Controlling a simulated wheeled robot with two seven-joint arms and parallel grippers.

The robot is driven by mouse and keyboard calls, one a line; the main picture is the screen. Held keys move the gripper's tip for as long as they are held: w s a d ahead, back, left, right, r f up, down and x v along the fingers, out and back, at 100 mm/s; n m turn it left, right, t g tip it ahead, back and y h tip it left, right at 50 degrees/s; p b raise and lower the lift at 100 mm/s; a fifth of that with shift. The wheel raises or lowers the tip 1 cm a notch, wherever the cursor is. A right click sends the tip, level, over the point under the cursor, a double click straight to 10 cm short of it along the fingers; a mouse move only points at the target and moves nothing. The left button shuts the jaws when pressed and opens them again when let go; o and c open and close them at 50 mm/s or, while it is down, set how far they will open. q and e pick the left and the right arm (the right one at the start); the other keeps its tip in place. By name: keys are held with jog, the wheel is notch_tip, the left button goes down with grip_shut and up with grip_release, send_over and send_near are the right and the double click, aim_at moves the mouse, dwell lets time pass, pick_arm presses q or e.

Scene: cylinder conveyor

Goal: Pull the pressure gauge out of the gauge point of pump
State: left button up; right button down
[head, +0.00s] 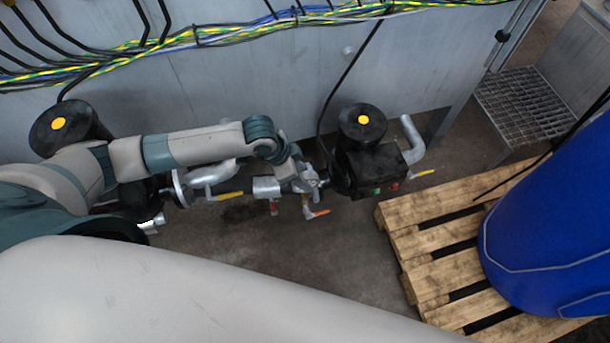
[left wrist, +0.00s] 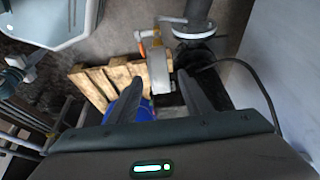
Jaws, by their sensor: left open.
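The pump (head: 372,165) is a black unit with a round black top and yellow centre, standing by the grey wall in the head view. My left gripper (head: 303,182) is just left of it, among silver pipe fittings. In the left wrist view, its two dark fingers (left wrist: 160,77) are apart. A narrow pale grey piece, probably the pressure gauge (left wrist: 159,68) seen edge-on, lies between and just beyond the fingertips. I cannot tell whether either finger touches it. Its joint to the gauge point is not clear. My right gripper is out of view.
A second black pump (head: 62,128) stands at the left. Orange (head: 318,213) and yellow (head: 424,174) valve handles stick out near the pipes. A wooden pallet (head: 425,245) carries a blue barrel (head: 545,235) at the right. Cables run along the wall (head: 255,80).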

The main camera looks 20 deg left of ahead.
pick_arm(q)
jog(key=shift+x, duration=1.3)
grip_shut()
